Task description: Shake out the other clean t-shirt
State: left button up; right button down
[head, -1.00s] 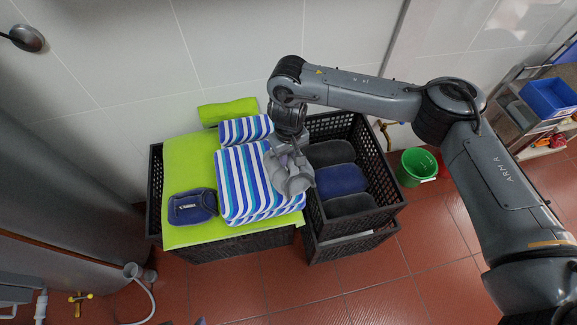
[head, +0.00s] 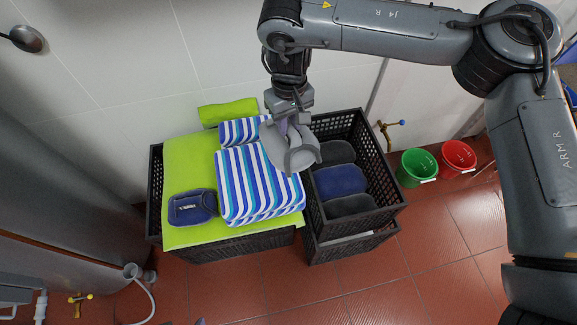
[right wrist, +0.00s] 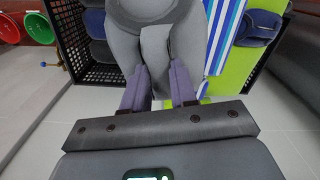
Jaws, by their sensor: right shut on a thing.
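How much of the cloth is folded is hard to tell. My left gripper is not in view.
Blue-white striped towels (head: 255,185), a lime towel (head: 185,155) and a blue pouch (head: 192,207) lie on the left basket. The black right basket (head: 385,170) holds folded dark and blue cloths. Green (head: 416,167) and red (head: 458,157) buckets stand right.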

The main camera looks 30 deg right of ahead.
notch_tip(320, 180, up, 5)
jog(key=shift+r, duration=0.2)
notch_tip(320, 180, down, 20)
notch_tip(320, 180, up, 20)
jog(key=shift+f, duration=0.1)
notch_tip(320, 180, down, 20)
jog(key=shift+a, duration=0.1)
